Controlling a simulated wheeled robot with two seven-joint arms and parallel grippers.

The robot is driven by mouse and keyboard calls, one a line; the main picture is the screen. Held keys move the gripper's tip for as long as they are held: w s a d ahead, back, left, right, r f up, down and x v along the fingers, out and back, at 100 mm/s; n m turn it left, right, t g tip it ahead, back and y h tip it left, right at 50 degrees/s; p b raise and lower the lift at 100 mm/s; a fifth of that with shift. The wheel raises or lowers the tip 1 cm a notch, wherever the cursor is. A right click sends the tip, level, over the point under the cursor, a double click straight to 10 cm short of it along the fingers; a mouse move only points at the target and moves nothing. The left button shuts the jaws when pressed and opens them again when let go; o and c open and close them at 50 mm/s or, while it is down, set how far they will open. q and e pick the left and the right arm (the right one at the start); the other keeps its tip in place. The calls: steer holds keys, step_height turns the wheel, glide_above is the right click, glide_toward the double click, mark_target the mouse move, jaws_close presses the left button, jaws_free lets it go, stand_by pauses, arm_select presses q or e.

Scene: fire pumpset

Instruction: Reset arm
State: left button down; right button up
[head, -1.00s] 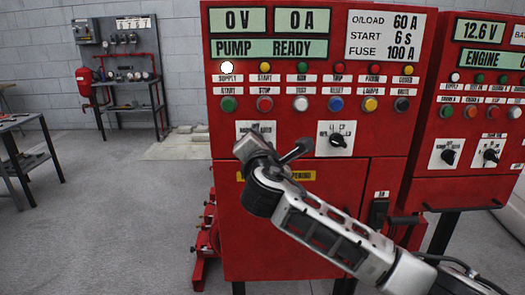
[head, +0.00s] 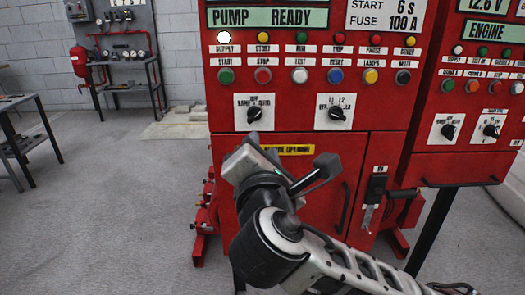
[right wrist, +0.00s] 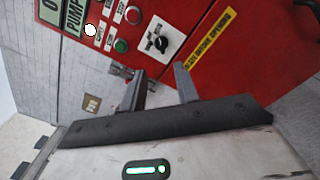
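My right gripper (head: 253,140) is raised in front of the red pump control cabinet (head: 228,150), just below its left selector switch (head: 254,113). In the right wrist view its two dark fingers (right wrist: 156,77) stand apart with nothing between them. The same switch (right wrist: 160,43) shows beyond the fingers there, and I see no contact with it. My right arm (head: 350,270) comes in from the lower right and hides part of the cabinet door. My left gripper is not in view.
A second red engine cabinet (head: 470,155) stands at the right. A lever handle (head: 405,193) sticks out between the cabinets. A bench (head: 130,70) stands at the back left and a table (head: 22,125) at the left edge. The grey floor (head: 120,220) at left is clear.

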steer(key=s+d+f+m+g+y, duration=0.1)
steer(key=s+f+m+g, duration=0.15)
steer(key=f, duration=0.45)
steer(key=s+f+m+g+y, duration=0.1)
steer(key=f+m+y, duration=0.1)
steer(key=f+m, duration=0.35)
steer(key=s+d+f+m+g+y, duration=0.1)
steer(key=f+m+g, duration=0.1)
steer(key=f, duration=0.6)
steer(key=s+d+f+m+g, duration=0.2)
steer(key=s+d+f+m, duration=0.8)
steer(key=s+f+m, duration=0.4)
steer(key=shift+s+d+f+m+h, duration=0.2)
steer(key=shift+d+f+m+h, duration=0.1)
steer(key=shift+m, duration=0.1)
